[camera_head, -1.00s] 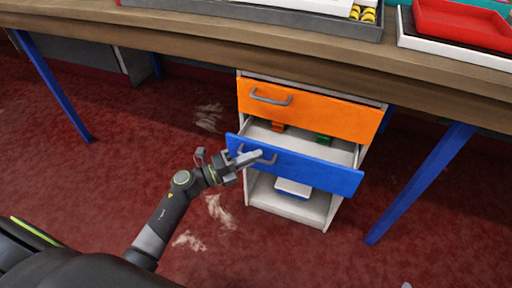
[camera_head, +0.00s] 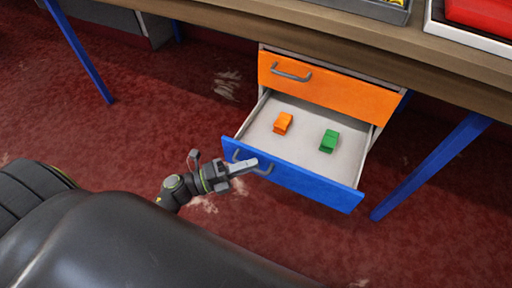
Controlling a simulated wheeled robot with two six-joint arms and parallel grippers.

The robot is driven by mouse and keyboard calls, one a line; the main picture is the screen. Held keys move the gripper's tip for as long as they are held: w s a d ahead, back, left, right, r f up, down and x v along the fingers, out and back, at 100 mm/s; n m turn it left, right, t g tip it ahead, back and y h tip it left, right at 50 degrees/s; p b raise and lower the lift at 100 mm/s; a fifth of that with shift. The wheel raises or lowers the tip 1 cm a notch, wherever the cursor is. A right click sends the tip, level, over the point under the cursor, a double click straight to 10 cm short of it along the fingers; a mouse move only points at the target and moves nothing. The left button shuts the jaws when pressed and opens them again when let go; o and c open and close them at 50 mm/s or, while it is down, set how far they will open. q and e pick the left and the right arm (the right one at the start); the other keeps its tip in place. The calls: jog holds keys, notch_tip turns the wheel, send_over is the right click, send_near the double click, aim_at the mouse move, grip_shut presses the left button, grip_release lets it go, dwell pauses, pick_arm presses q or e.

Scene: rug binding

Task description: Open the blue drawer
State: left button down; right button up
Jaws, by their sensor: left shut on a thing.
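The blue drawer (camera_head: 305,187) stands pulled well out of the cabinet under the table. Its pale inside shows, with an orange block (camera_head: 283,123) on the left and a green block (camera_head: 329,141) on the right. My left gripper (camera_head: 245,165) is shut on the grey handle (camera_head: 264,170) at the left part of the blue front. The fingers hide part of the handle. My right gripper is not in view.
A closed orange drawer (camera_head: 330,88) with a grey handle (camera_head: 291,75) sits above the blue one. Blue table legs (camera_head: 432,166) stand on both sides. Trays, one holding a red bin (camera_head: 482,17), lie on the wooden tabletop (camera_head: 345,38). Red carpet (camera_head: 120,140) is clear at left.

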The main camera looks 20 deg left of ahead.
pick_arm(q)
jog(key=shift+s+a, duration=0.1)
jog(key=shift+s, duration=1.9)
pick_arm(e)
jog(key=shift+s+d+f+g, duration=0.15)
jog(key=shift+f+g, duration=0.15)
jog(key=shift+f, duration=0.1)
pick_arm(q)
jog(key=c, duration=1.5)
grip_release()
jog(key=v, duration=1.7)
jog(key=shift+a, duration=0.2)
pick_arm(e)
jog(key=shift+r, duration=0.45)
pick_arm(q)
jog(key=shift+s+f, duration=0.1)
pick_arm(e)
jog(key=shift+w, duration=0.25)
